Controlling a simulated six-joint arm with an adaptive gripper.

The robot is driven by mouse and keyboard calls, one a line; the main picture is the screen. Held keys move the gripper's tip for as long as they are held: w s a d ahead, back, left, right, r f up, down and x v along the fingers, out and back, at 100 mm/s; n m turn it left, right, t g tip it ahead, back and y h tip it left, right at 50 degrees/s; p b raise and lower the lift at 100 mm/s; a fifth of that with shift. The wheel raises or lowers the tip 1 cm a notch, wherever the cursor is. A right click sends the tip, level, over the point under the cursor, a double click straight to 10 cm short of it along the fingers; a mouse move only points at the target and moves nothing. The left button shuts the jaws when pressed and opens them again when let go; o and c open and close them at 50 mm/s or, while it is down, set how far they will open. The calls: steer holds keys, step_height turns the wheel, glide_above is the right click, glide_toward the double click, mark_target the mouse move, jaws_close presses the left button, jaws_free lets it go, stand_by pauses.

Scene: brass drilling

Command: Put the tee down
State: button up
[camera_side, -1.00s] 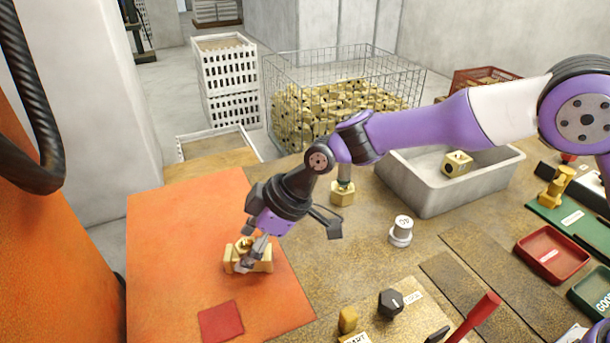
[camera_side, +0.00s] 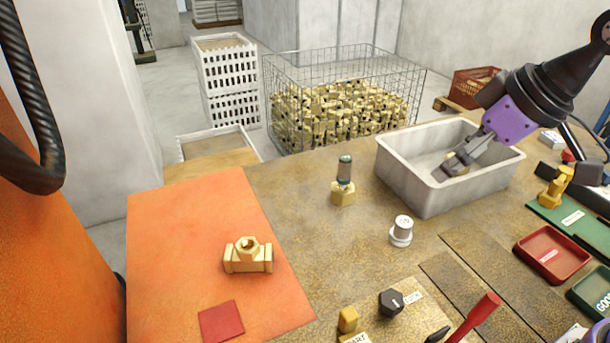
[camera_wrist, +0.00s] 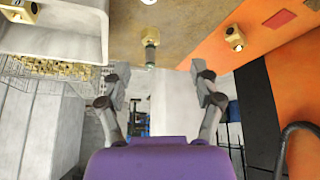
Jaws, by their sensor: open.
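The brass tee (camera_side: 248,258) lies on the orange mat with its branch opening facing up. It also shows in the wrist view (camera_wrist: 234,38) at the upper right. My gripper (camera_side: 452,168) is far to the right of the tee, in line with the grey bin in the side view. In the wrist view my gripper (camera_wrist: 160,90) has its two fingers spread with nothing between them. Nothing touches the tee.
The grey bin (camera_side: 405,178) holds a brass piece (camera_side: 459,158), partly hidden behind my fingers. A brass nut with a green-topped plug (camera_side: 344,180) and a grey knob (camera_side: 401,232) stand mid-table. A red patch (camera_side: 221,321) lies on the mat. A wire basket (camera_side: 345,62) stands behind.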

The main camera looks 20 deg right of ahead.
steer(key=s+d+f+m+h, duration=0.1)
steer(key=s+d+m, duration=0.3)
steer(key=s+d, duration=0.2)
steer(key=shift+s+f+h, duration=0.3)
steer(key=shift+s+h, duration=0.1)
steer(key=shift+s, duration=0.2)
